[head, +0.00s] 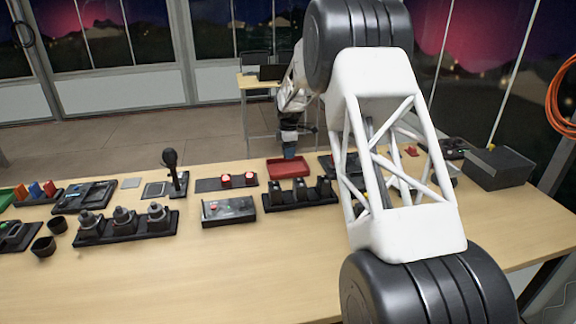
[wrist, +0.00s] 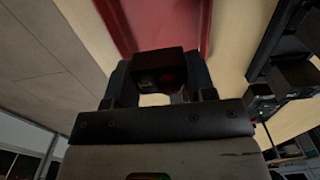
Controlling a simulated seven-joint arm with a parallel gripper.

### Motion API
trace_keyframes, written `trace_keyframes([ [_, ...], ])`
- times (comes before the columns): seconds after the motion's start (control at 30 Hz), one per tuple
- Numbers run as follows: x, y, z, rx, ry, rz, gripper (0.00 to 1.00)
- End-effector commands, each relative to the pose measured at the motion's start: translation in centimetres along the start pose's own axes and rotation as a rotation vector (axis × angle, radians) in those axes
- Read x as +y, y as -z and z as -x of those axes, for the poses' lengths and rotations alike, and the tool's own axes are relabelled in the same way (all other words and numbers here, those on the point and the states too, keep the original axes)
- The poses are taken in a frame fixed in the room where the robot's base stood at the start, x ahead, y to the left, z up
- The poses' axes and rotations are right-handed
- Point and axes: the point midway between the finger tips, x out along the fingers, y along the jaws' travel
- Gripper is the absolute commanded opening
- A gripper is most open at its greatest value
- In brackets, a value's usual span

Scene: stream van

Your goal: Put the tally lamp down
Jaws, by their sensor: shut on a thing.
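My gripper (wrist: 158,82) is shut on a dark, boxy thing with a dim reddish round spot, which I take to be the tally lamp (wrist: 150,66). It sits between the two fingers in the wrist view. In the head view my gripper (head: 289,148) points down just behind the red tray (head: 288,167), and the lamp cannot be made out there. The red tray (wrist: 165,18) fills the top middle of the wrist view, beyond the lamp. Whether the lamp touches anything below is unclear.
A dark strip with two red-topped pieces (head: 208,185) lies left of the tray. A black rack with several dark pieces (head: 300,196) and a grey box with buttons (head: 229,211) stand in front. A dark box (head: 498,168) is at right. The table's front is clear.

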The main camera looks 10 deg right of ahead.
Motion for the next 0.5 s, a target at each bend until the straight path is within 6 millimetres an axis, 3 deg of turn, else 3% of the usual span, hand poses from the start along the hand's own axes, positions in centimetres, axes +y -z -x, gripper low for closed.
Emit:
trace_keyframes([
  [0.13, 0.01, 0.0, -1.11, 0.0, -0.001, 0.0, 0.22],
  [0.5, -0.01, 0.0, -1.37, 0.0, -0.001, 0.0, 0.22],
])
